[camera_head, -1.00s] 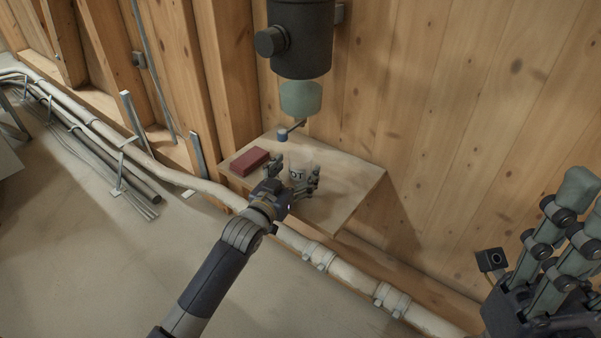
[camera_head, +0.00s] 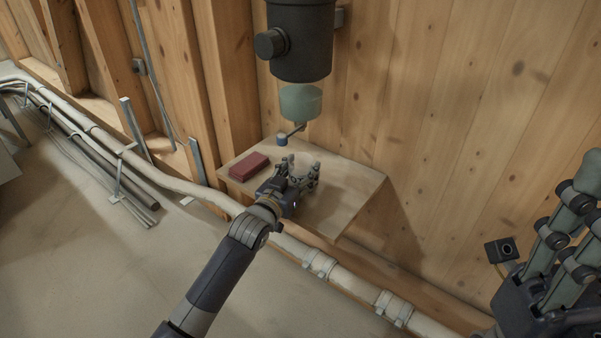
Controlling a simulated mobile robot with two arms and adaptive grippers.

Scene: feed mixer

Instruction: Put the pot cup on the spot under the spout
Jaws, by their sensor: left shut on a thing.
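My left gripper (camera_head: 301,168) is over the wooden shelf (camera_head: 345,195), below and in front of the green spout (camera_head: 300,102). It is shut on the pot cup, which is pale and mostly hidden between the fingers. I cannot tell whether the cup touches the shelf. The spot under the spout cannot be made out. My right gripper (camera_head: 577,215) is large at the right edge, away from the shelf; its fingers are partly cut off and its opening is unclear.
A dark mixer body (camera_head: 301,45) is above the spout. A lever with a blue knob (camera_head: 281,140) hangs below the spout. A red box (camera_head: 249,167) lies on the shelf's left side. Pale pipes (camera_head: 319,262) run along the wall below. The shelf's right side is clear.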

